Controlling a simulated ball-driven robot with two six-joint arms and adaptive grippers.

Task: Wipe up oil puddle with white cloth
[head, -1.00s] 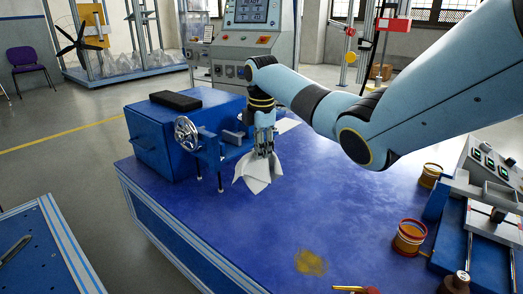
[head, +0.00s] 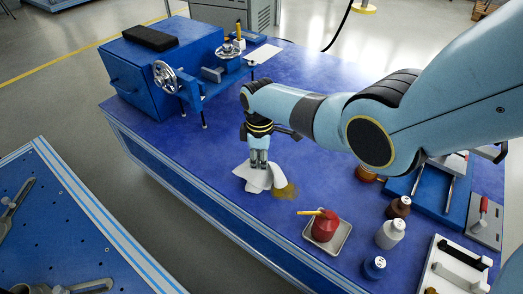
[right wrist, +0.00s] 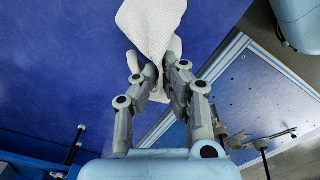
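The white cloth (head: 254,179) hangs from my right gripper (head: 259,162), low over the blue table top (head: 225,140). The gripper is shut on the cloth, which also shows bunched between the fingers in the right wrist view (right wrist: 150,28). The yellow-brown oil puddle (head: 287,191) lies just to the right of the cloth in the head view; the cloth's right edge meets or covers its left side. I cannot tell whether the cloth touches the table. My left gripper is not in view.
A red can (head: 324,226) stands in a metal tray (head: 336,245) to the right of the puddle. Bottles, one brown (head: 399,207) and one white (head: 390,233), stand further right. A blue machine with a handwheel (head: 164,77) stands at the back left. The table's front left edge is clear.

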